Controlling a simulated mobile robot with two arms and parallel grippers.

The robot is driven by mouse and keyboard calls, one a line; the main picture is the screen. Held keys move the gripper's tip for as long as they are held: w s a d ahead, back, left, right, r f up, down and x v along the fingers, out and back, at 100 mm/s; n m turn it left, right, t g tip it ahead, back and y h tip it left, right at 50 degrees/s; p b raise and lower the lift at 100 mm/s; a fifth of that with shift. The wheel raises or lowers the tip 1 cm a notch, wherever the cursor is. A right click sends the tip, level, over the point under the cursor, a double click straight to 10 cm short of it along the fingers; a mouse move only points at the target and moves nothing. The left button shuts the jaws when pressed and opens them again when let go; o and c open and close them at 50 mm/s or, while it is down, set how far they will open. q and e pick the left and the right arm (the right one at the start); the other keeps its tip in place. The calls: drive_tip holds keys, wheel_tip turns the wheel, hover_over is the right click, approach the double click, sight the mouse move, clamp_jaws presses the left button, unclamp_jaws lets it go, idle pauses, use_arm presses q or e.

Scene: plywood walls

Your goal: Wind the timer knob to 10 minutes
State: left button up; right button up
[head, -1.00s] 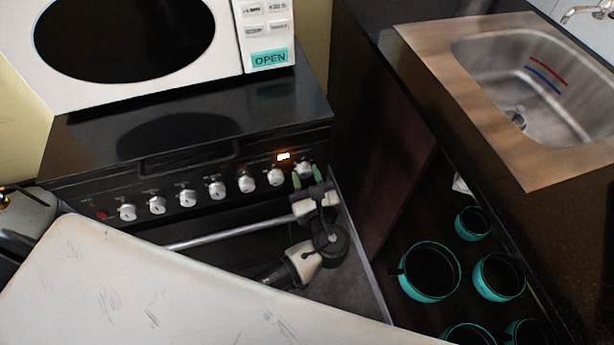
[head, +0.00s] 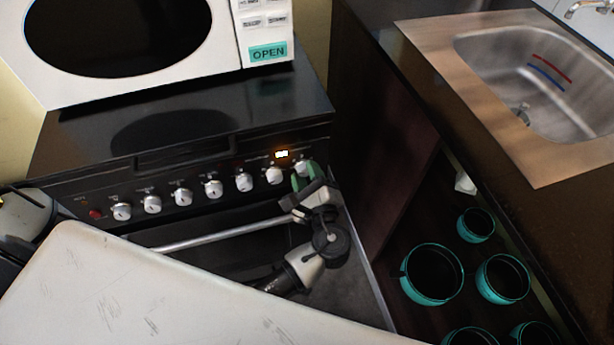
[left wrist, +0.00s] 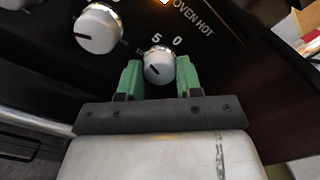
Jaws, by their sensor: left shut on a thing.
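The timer knob (left wrist: 159,66) is a small round silver-white knob at the right end of the oven's knob row. In the left wrist view it sits below the printed numbers 5 and 0, and a dark line on its face slants to the lower left. My left gripper (left wrist: 158,77) has its green fingers on both sides of the knob, shut on it. In the head view the left gripper (head: 304,177) is turned at a slant and partly hides the timer knob (head: 302,166). My right gripper is not in view.
Another silver-white knob (head: 274,175) stands just left of the timer, with several more along the black panel. An orange light (head: 282,154) glows above. A metal oven handle (head: 215,234) runs below. A dark cabinet side (head: 385,150) stands close on the right.

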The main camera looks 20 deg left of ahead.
use_arm(q)
drive_tip(key=shift+f+n+b, duration=0.15)
drive_tip(key=shift+n+b, duration=0.45)
drive_tip(key=shift+n, duration=0.5)
drive_tip(key=shift+n+b, duration=0.3)
drive_tip(key=shift+n, duration=0.2)
drive_tip(key=shift+n+b, duration=0.5)
drive_tip(key=shift+n, duration=0.3)
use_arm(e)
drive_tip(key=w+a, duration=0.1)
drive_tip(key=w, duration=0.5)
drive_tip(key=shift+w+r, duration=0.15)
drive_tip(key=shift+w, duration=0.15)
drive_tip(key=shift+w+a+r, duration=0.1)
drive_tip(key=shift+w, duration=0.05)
use_arm(q)
drive_tip(key=o, duration=0.9)
